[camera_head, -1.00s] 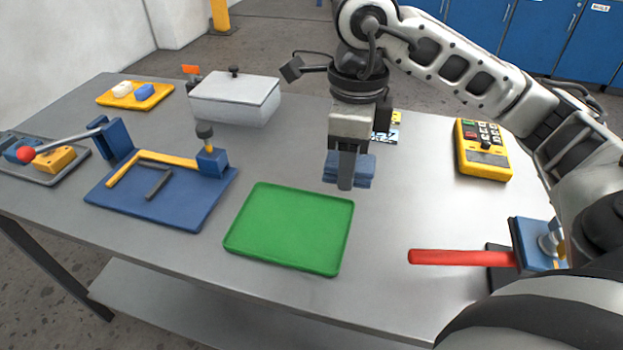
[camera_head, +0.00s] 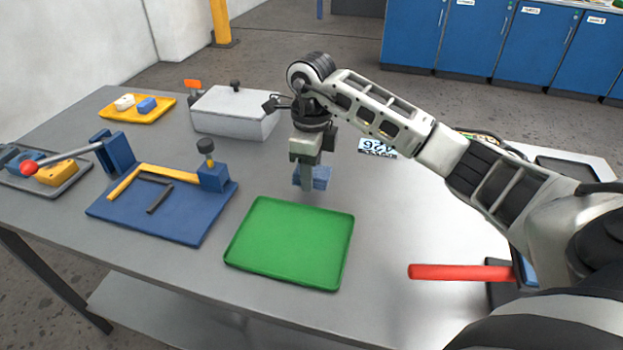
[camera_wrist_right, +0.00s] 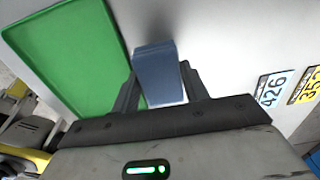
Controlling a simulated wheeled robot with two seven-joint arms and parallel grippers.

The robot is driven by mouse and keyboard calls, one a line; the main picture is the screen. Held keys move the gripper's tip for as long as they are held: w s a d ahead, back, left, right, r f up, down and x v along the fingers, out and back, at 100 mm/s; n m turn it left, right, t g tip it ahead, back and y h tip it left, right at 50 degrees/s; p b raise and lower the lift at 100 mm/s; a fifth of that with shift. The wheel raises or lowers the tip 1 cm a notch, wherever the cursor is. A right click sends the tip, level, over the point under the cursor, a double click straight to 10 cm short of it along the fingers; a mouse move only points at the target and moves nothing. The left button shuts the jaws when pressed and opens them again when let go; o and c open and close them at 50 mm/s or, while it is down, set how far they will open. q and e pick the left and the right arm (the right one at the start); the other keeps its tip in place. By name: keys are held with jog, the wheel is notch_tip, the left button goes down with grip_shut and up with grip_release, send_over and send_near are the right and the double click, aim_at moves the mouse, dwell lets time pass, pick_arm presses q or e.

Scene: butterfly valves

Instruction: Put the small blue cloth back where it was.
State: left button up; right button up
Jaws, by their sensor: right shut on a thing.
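The small blue cloth (camera_head: 321,178) is a folded blue block between the fingers of my right gripper (camera_head: 308,184). In the right wrist view the cloth (camera_wrist_right: 160,76) stands between the two dark fingers. My right gripper is shut on it and holds it over the grey table (camera_head: 390,215), just behind the far right part of the green tray (camera_head: 290,243). The cloth looks raised, but the exact gap is hard to tell. My left gripper is not in view.
A white lidded box (camera_head: 235,113) stands behind and left of the gripper. A yellow tray (camera_head: 160,107) holds a white and a blue piece. A blue fixture board (camera_head: 170,225) lies left. A red handle (camera_head: 455,272) lies right. A number plate (camera_head: 377,147) lies behind my right arm.

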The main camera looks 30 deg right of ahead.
notch_tip(320, 180, down, 3)
jog(key=shift+r+p, duration=0.2)
jog(key=shift+p, duration=0.15)
jog(key=shift+f, duration=0.5)
jog(key=o, duration=0.6)
notch_tip(320, 180, up, 13)
jog(key=shift+f, duration=0.2)
jog(key=shift+f, duration=0.1)
